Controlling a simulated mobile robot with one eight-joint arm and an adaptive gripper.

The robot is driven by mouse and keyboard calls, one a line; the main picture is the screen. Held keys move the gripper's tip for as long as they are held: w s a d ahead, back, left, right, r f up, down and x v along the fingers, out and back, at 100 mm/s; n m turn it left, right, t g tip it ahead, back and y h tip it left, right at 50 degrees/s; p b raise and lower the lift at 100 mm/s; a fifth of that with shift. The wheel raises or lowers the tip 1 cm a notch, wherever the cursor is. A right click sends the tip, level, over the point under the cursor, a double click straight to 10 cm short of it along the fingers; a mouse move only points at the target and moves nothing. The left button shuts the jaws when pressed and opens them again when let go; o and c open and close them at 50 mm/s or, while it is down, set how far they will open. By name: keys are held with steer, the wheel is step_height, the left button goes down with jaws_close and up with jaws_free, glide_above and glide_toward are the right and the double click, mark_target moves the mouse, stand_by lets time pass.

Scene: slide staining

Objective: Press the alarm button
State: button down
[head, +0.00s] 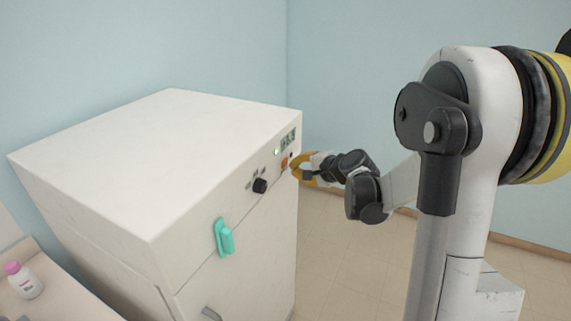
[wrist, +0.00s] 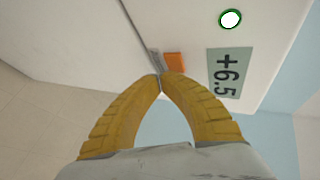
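A white cabinet (head: 100,135) stands left of centre in the head view, with a control panel along the top of its front. A small orange button (head: 284,162), likely the alarm button, sits on the panel below the display; it shows in the wrist view (wrist: 174,62) just beyond the fingertips. My gripper (head: 295,168) has yellow fingers and is beside the panel at the cabinet's right end. In the wrist view its fingertips (wrist: 161,80) meet with nothing seen between them. They overlap the lower edge of the button's area; I cannot tell whether they touch it.
A display (wrist: 229,73) reading +6.5 and a lit green lamp (wrist: 230,19) are near the button. A black knob (head: 260,186) and a teal handle (head: 224,238) are further left. A pink-capped bottle (head: 24,281) stands on a counter. The floor right of the cabinet is clear.

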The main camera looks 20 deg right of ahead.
steer(key=s+d, duration=0.1)
steer(key=s, duration=0.1)
steer(key=s+d, duration=0.2)
stand_by(0.4)
stand_by(0.7)
steer(key=s+a+r+n+g+b, duration=0.2)
steer(key=s+a+n+g, duration=0.2)
steer(key=s+a+n, duration=0.7)
steer(key=s+a+f+n+h, duration=0.1)
steer(key=s+a+n, duration=0.1)
steer(key=s+a, duration=0.2)
steer(key=s+a+f+n+g+h+b, duration=0.1)
steer(key=s+a, duration=0.3)
steer(key=s, duration=0.6)
steer(key=shift+s+a+f+n+h, duration=0.3)
steer(key=shift+s+a+f+n, duration=0.15)
steer(key=shift+n, duration=0.15)
